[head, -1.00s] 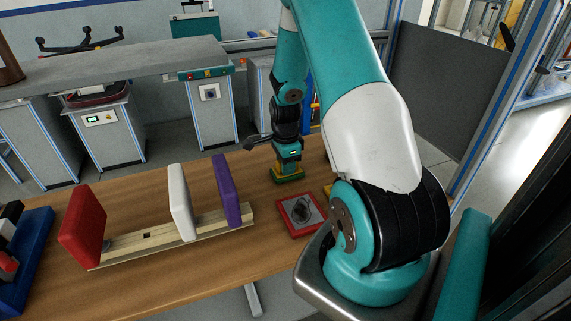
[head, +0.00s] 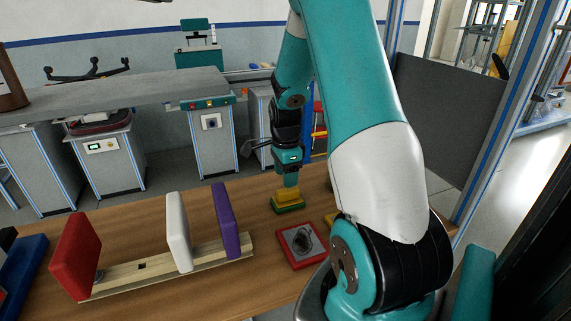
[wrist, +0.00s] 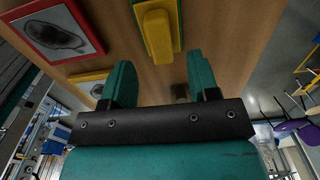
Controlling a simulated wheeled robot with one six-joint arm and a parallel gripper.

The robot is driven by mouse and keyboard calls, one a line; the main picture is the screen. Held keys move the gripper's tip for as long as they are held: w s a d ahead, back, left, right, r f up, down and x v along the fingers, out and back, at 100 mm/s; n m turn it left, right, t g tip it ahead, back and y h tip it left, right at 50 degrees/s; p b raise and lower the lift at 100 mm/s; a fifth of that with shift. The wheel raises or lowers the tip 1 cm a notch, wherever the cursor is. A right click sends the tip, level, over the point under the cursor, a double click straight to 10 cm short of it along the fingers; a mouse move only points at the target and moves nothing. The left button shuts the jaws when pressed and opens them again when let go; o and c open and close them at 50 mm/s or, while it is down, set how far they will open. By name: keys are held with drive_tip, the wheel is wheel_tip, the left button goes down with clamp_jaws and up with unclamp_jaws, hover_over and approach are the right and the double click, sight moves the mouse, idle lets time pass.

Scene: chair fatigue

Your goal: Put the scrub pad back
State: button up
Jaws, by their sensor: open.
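A yellow block on a green base (head: 288,202), which looks like the scrub pad, lies on the wooden table. It also shows beyond my fingers in the wrist view (wrist: 158,36). My gripper (head: 291,181) is above it, pointing down. In the wrist view my gripper (wrist: 162,80) has its two teal fingers spread wide with nothing between them. The block lies past the fingertips, apart from them as far as I can see.
A red-framed tray (head: 284,257) with a dark oval thing is next to the block. A yellow-edged tray (wrist: 92,78) is partly hidden. Left stands a wooden rail (head: 205,258) with upright red (head: 74,258), white (head: 178,232) and purple (head: 224,220) panels.

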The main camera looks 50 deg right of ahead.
wheel_tip(320, 180, up, 5)
drive_tip(key=a+r+n, duration=0.2)
drive_tip(key=a+n, duration=0.2)
drive_tip(key=a, duration=0.3)
drive_tip(key=a+r+n+y, duration=0.1)
drive_tip(key=a+r+n, duration=0.2)
drive_tip(key=a+n, duration=0.2)
drive_tip(key=a+r+n+t, duration=0.1)
drive_tip(key=a+r+n, duration=0.1)
drive_tip(key=a+n, duration=0.3)
drive_tip(key=shift+a+r+y+b, duration=0.15)
drive_tip(key=shift+a, duration=0.95)
drive_tip(key=shift+a+r+y+b, duration=0.1)
drive_tip(key=shift+a+y+b, duration=0.05)
drive_tip(key=shift+a, duration=0.95)
drive_tip(key=s+a+r+n+g+y, duration=0.1)
drive_tip(key=s+a+r+n, duration=0.3)
drive_tip(key=s+a+n, duration=1.1)
drive_tip(key=a+n+y, duration=0.1)
drive_tip(key=a+n, duration=0.1)
drive_tip(key=shift+s+n+y, duration=0.2)
drive_tip(key=shift+n+y, duration=0.1)
